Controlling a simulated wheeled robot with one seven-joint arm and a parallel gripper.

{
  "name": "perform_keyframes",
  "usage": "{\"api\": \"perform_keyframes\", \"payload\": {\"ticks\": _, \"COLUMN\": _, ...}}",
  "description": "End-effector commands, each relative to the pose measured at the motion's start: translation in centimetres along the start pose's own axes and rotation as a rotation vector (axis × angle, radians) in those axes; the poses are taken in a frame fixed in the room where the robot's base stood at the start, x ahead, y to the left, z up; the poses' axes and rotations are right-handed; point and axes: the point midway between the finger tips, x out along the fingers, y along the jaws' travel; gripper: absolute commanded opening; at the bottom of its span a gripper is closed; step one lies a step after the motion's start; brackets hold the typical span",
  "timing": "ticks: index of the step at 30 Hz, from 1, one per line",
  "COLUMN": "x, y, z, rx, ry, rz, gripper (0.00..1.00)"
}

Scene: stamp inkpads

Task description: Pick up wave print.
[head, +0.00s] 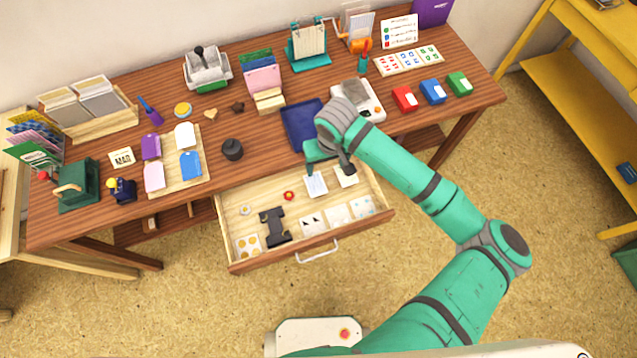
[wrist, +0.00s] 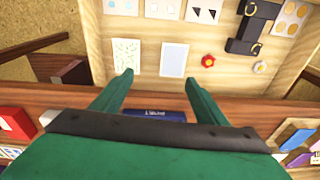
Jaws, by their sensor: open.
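Several print cards lie in the open drawer (head: 232,222). A pale blue-edged card (head: 316,187) with faint markings lies near the drawer's back; it also shows in the wrist view (wrist: 174,60). Beside it is a card with a greenish pattern (head: 346,177), also in the wrist view (wrist: 126,57). Front-row cards include one with dark triangles (head: 312,222) and two pale ones (head: 337,215) (head: 362,207). The wave pattern is too faint to make out for certain. My gripper (wrist: 158,78) is open and empty, above the drawer's back, with its fingertips near the two back cards.
The drawer also holds a black stamp tool (head: 274,226), a red flower piece (head: 289,195) and a card with yellow dots (head: 248,246). The desk edge and a blue tray (head: 300,122) lie right behind the gripper. Red, blue and green inkpads (head: 433,91) stand at right.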

Motion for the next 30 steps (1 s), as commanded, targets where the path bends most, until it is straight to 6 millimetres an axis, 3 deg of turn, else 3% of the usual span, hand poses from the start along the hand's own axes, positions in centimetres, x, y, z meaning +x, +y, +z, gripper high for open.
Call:
{"api": "perform_keyframes", "payload": {"ticks": 4, "x": -1.3, "y": -2.9, "z": 0.1, "rx": -0.046, "ry": -0.078, "rz": 0.013, "gripper": 0.67}}
{"api": "perform_keyframes", "payload": {"ticks": 11, "x": -1.5, "y": -4.1, "z": 0.4, "rx": -0.065, "ry": -0.118, "rz": 0.022, "gripper": 0.67}}
{"api": "perform_keyframes", "payload": {"ticks": 30, "x": 6.0, "y": -3.6, "z": 1.3, "rx": -0.063, "ry": -0.118, "rz": 0.023, "gripper": 0.67}}
